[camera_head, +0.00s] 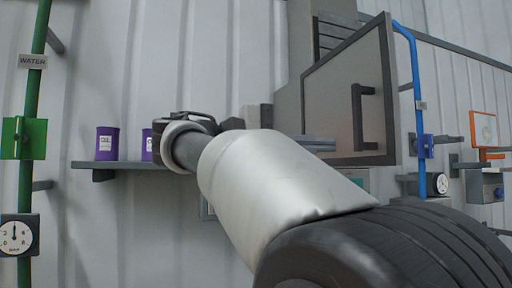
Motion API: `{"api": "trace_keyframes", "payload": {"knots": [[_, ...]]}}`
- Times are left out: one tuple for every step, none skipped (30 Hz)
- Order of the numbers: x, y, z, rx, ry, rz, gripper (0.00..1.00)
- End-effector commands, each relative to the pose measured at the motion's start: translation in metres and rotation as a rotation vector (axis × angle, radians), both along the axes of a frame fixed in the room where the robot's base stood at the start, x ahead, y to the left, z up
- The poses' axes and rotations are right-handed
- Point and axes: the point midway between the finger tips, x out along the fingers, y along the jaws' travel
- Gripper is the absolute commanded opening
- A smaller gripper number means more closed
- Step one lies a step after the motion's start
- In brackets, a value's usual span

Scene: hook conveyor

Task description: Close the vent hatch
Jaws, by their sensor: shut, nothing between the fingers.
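The vent hatch (335,90) is a grey panel with a dark frame at upper right. It stands open, angled out from the grey vent housing (296,60), and dark slats (332,38) show behind its top. A dark upright handle (368,118) is near its right edge. My arm reaches up and left from the lower right, then bends back behind its pale link. My gripper (318,143) shows as shut grey fingers pointing right, at the hatch's lower left part. Whether they touch the panel I cannot tell. Part of the wrist is hidden by my arm.
A shelf (130,165) with purple cans (107,144) is on the wall at left. A green pipe with a valve box (24,138) and gauge (18,236) runs at far left. A blue pipe (417,100) stands just right of the hatch, with an orange-framed panel (484,129) beyond.

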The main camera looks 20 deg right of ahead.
Motion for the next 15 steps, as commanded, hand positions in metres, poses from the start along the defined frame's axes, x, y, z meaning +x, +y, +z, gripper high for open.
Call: {"api": "trace_keyframes", "payload": {"knots": [[-0.001, -0.01, 0.0, 0.001, 0.001, -0.004, 0.0], [-0.001, -0.017, 0.001, 0.0, 0.001, -0.003, 0.0], [-0.002, -0.026, 0.001, 0.001, 0.001, -0.005, 0.0], [-0.002, -0.033, 0.0, 0.001, 0.002, -0.004, 0.0], [-0.001, -0.039, 0.001, 0.001, 0.002, -0.003, 0.0], [-0.001, -0.048, 0.001, 0.002, 0.002, -0.003, 0.0], [-0.001, -0.054, 0.0, 0.002, 0.002, -0.003, 0.0], [-0.001, -0.061, 0.0, 0.002, 0.002, -0.002, 0.0], [-0.001, -0.069, 0.001, 0.002, 0.001, -0.003, 0.0], [-0.001, -0.075, 0.001, 0.002, 0.001, -0.002, 0.0], [-0.001, -0.081, 0.001, 0.002, 0.001, -0.003, 0.0], [0.0, -0.087, 0.001, 0.001, 0.003, -0.001, 0.0], [0.0, -0.092, 0.001, 0.001, 0.003, -0.001, 0.0], [0.0, -0.096, 0.001, 0.001, 0.003, -0.001, 0.0], [-0.001, -0.102, 0.0, 0.002, 0.002, -0.001, 0.0]]}}
